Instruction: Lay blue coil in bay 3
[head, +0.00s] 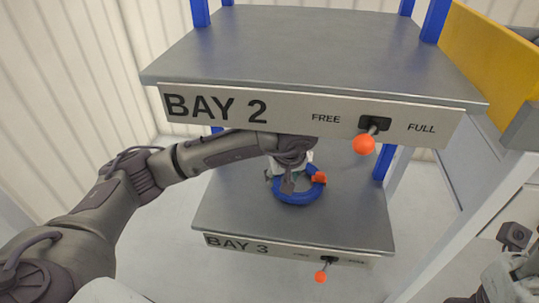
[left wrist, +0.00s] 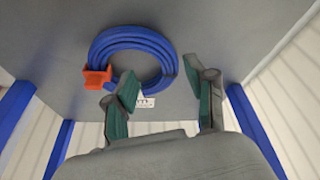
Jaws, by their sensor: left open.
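The blue coil (head: 296,198) with an orange clip (head: 319,177) lies flat on the bay 3 shelf (head: 225,205), around its middle. In the left wrist view the coil (left wrist: 160,52) is a round bundle with its orange clip (left wrist: 97,77) at the left. My left gripper (head: 288,184) reaches in under the bay 2 shelf and is over the coil. In the left wrist view its fingers (left wrist: 167,86) are spread with nothing between them; one finger overlaps the coil's lower edge in the picture. Part of my right arm shows at the lower right; its gripper's state is unclear.
The bay 2 shelf (head: 300,50) hangs close above my left forearm. Its front has a lever with an orange knob (head: 364,145); bay 3 has another orange knob (head: 320,277). Blue posts (head: 437,20) stand at the corners. The bay 3 shelf is otherwise largely bare.

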